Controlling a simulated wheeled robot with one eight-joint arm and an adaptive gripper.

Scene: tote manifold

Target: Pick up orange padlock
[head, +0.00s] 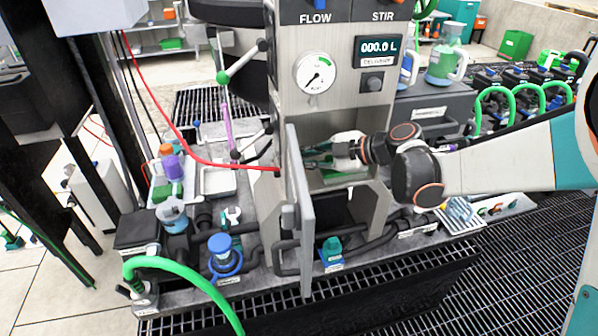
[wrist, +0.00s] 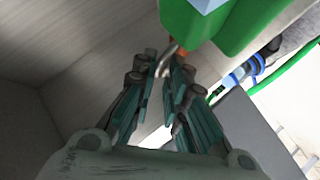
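My gripper (head: 318,158) reaches into the open grey cabinet below the gauge panel in the head view. In the wrist view its teal-padded fingers (wrist: 166,68) are apart, with a gap between them. A curved metal piece (wrist: 165,60), which looks like a shackle, shows at the fingertips. A small orange-brown patch (wrist: 180,48) lies just beyond, partly covered by the right finger; it may be the padlock. I cannot tell whether the fingers touch it. A green block (wrist: 205,25) with a pale blue face is right above. No padlock can be made out in the head view.
The open cabinet door (head: 300,215) stands just left of my gripper. A blue valve (head: 222,255) and a teal-and-blue fitting (head: 331,252) sit in front, with dark pipes. Grey cabinet walls (wrist: 95,75) are close on the left.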

